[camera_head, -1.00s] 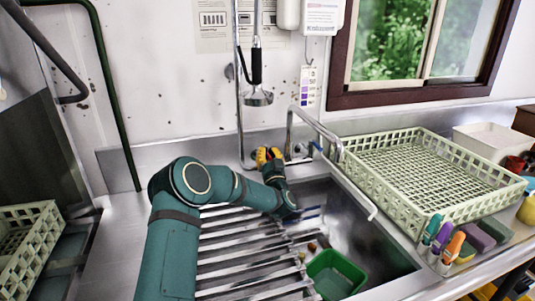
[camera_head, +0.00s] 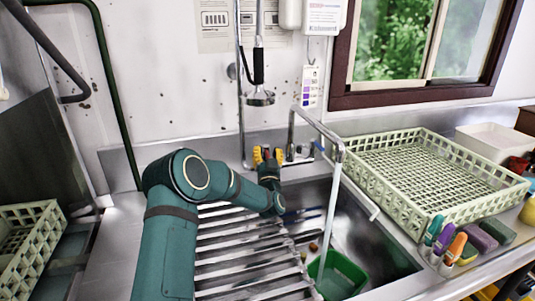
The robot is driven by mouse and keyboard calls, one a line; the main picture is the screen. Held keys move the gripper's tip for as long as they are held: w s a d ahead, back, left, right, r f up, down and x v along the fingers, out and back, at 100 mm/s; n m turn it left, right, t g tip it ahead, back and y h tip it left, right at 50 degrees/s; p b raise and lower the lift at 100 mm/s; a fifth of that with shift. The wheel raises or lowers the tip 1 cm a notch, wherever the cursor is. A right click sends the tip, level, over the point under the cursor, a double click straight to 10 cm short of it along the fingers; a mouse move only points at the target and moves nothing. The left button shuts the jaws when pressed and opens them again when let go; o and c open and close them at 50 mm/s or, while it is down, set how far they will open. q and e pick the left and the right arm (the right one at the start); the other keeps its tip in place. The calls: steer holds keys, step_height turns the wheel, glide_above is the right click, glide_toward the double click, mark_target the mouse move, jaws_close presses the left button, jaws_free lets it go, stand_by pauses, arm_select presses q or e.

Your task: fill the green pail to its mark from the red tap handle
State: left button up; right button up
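The green pail (camera_head: 343,276) stands in the sink basin at the lower right of the slatted rack. A stream of water (camera_head: 331,225) falls from the spout (camera_head: 320,126) into it; its fill mark and water level cannot be made out. My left gripper (camera_head: 267,156) is at the taps behind the sink. Its yellow fingertips are apart on either side of a small reddish part, apparently the red tap handle (camera_head: 266,152), mostly hidden by the gripper. Whether the fingers press on it cannot be seen. My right gripper is out of view.
A pale green dish rack (camera_head: 432,216) stands right of the sink, with colored bottles (camera_head: 444,238) and sponges in front. A spray hose (camera_head: 258,72) hangs above the taps. A slatted rack (camera_head: 240,246) covers the left of the basin.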

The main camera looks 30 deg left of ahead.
arm_select(q)
steer(key=shift+s+d+f, duration=0.2)
steer(key=s+d+f, duration=0.1)
steer(key=s+d, duration=0.8)
steer(key=s, duration=0.4)
steer(key=shift+f, duration=0.25)
steer(key=shift+d, duration=0.1)
stand_by(6.2)
